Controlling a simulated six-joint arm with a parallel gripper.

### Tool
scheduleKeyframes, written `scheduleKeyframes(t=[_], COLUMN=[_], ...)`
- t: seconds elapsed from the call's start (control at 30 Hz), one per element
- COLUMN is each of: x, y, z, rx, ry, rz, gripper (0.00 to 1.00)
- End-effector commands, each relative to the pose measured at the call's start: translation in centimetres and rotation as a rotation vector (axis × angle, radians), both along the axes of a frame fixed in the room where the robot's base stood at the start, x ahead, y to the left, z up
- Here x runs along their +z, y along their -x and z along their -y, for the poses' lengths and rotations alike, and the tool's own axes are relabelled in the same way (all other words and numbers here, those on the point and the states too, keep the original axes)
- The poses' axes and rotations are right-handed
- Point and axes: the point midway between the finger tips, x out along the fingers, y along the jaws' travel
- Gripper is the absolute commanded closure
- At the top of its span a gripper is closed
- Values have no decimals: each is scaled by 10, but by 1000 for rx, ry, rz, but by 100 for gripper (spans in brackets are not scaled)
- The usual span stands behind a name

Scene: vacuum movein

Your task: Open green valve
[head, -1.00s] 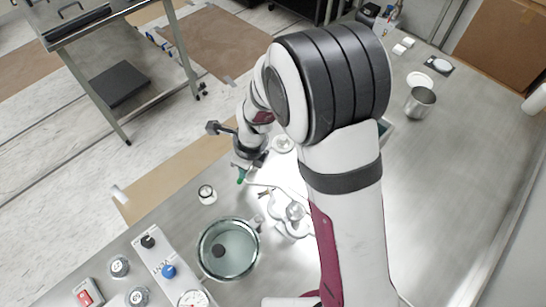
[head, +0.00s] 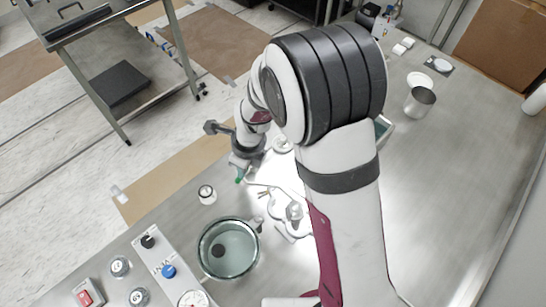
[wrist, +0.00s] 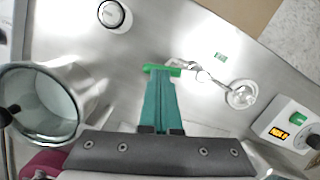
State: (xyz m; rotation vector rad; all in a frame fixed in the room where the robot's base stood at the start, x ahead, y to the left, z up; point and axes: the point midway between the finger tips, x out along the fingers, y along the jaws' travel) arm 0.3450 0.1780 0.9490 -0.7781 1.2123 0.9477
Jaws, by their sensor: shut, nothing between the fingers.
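The green valve shows in the wrist view as a bright green bar-shaped handle (wrist: 176,70) at the end of a pale tube with glass-like fittings. My gripper (wrist: 160,74) has its teal fingers shut, with nothing between them. The fingertips overlap the bar, and I cannot tell whether they touch it. In the head view my gripper (head: 240,172) points down at the table, with a small green spot (head: 239,180) just below it. The fingers hide part of the handle.
A round glass vessel (head: 229,248) stands to the front, with a small white-capped item (head: 207,194) behind it. A panel with black and blue knobs (head: 168,271) lies front left.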

Motion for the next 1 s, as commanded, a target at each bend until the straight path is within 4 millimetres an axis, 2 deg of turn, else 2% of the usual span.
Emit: scheduleKeyframes(t=[0.73, 1.0], x=[-1, -1], y=[0, -12], z=[-1, 4], rx=[0, 0], ry=[1, 2], rz=[-1, 1], gripper=[100, 100])
